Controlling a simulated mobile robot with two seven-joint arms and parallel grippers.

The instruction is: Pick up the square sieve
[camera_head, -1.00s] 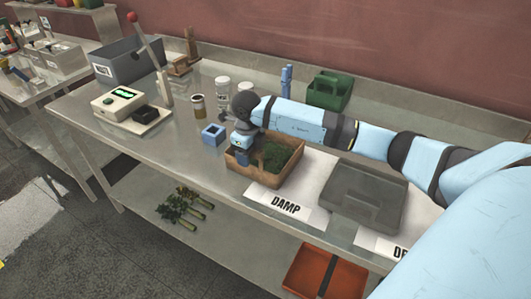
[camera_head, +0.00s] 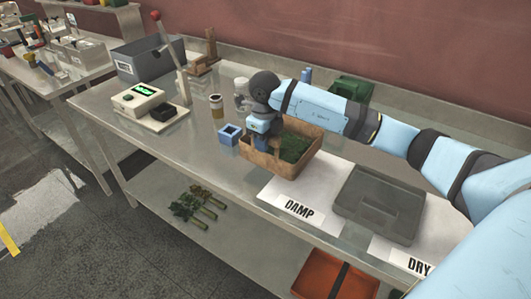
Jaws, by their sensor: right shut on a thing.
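The square sieve (camera_head: 262,163) is a brown, wooden-looking square frame with dark green leafy matter (camera_head: 293,147) inside. It is in the middle of the head view, behind and left of the DAMP label. My right gripper (camera_head: 262,146) points down at its left side and is shut on the sieve's wall. The fingertips are mostly hidden by the wrist and the sieve. The sieve appears slightly above the bench, but the gap beneath it is hard to make out. My left gripper is out of view.
A white sheet labelled DAMP (camera_head: 299,209) and a grey tray (camera_head: 378,205) by a DRY label (camera_head: 418,266) lie in front and right. A small blue box (camera_head: 229,135), a jar (camera_head: 217,106) and a scale (camera_head: 146,103) stand left. A green caddy (camera_head: 352,88) is behind my arm.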

